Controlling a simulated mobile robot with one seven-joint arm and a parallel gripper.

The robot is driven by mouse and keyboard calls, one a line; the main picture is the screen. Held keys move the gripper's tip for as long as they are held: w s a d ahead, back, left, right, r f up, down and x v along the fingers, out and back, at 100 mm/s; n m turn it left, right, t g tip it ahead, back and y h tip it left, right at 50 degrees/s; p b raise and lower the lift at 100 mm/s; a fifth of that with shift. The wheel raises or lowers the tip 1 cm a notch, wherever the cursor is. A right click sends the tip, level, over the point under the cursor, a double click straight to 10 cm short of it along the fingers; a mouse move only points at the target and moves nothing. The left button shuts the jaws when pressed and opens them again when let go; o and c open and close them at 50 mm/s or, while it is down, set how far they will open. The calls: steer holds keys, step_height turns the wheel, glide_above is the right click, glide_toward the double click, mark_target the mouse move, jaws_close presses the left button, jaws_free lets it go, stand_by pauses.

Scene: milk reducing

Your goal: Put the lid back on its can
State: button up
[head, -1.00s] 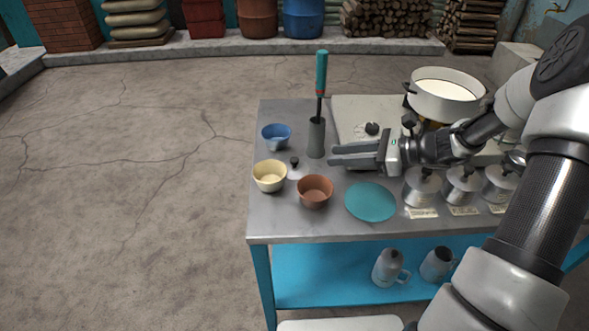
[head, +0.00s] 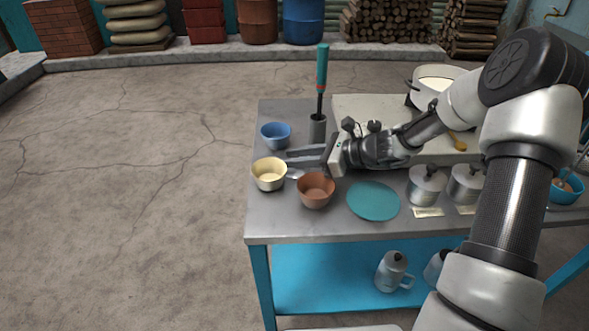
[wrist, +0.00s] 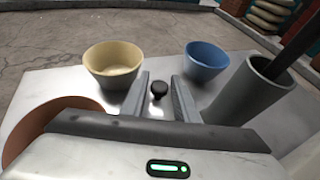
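The lid (head: 295,174) lies on the metal table among the bowls, partly hidden by my gripper in the head view. Its black knob (wrist: 159,90) shows in the wrist view between my two fingers, with a gap on each side. My gripper (head: 288,158) is open and low over the table, its fingers pointing left; it also shows in the wrist view (wrist: 160,80).
A cream bowl (head: 269,176), a brown bowl (head: 316,191) and a blue bowl (head: 275,137) stand close around my gripper. A grey holder (head: 317,129) with a teal-handled tool is just behind it.

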jaws_close()
steer(key=shift+r, duration=0.15)
